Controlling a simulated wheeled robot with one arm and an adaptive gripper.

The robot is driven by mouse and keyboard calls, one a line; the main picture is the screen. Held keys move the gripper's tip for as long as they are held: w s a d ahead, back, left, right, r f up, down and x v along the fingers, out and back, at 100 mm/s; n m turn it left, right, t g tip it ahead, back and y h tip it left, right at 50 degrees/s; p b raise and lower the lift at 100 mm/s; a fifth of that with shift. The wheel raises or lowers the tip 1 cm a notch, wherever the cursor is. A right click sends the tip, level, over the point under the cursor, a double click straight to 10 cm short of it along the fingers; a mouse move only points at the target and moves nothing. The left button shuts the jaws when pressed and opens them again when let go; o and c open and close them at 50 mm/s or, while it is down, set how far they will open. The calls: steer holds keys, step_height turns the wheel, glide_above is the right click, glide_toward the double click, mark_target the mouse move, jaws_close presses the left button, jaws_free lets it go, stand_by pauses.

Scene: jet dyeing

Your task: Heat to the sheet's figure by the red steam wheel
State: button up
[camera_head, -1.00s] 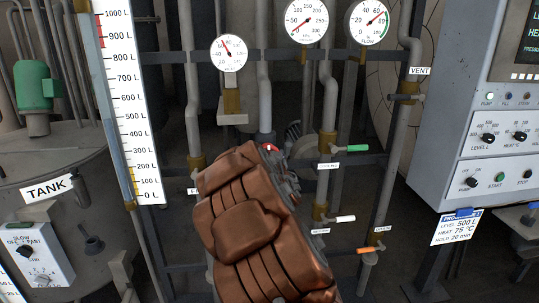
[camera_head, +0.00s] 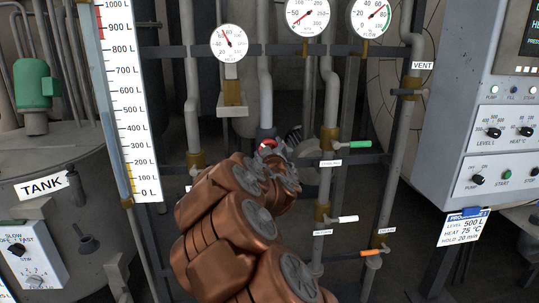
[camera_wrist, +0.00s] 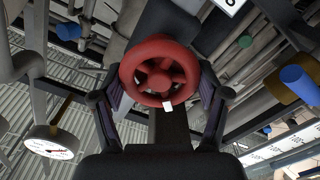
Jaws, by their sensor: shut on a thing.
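The red steam wheel (camera_wrist: 160,68) sits between the two fingers of my gripper (camera_wrist: 160,88) in the wrist view; a small white mark shows on its lower rim. My gripper is shut on it. In the head view only a red bit of the wheel (camera_head: 267,143) shows past my gripper (camera_head: 274,150); my arm hides much of the pipe below. The sheet (camera_head: 460,228) on the cabinet reads level 500 L, heat 75 °C, hold 20 min. The left dial (camera_head: 229,42) has a red needle pointing up and slightly left.
Green (camera_head: 360,144), white (camera_head: 347,219) and orange (camera_head: 372,252) valve handles stand right of my gripper. The control cabinet (camera_head: 480,140) is at the right. The tank (camera_head: 65,150) and level scale (camera_head: 126,110) are at the left. Pipes crowd the middle.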

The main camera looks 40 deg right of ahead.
steer(key=shift+f+n+b, duration=0.1)
steer(key=shift+n+b, duration=0.45)
steer(key=shift+n, duration=0.85)
steer(key=o, duration=1.2)
steer(key=shift+c, duration=0.2)
steer(key=v, duration=0.7)
steer(key=shift+s+a, duration=0.2)
steer(key=shift+s, duration=0.05)
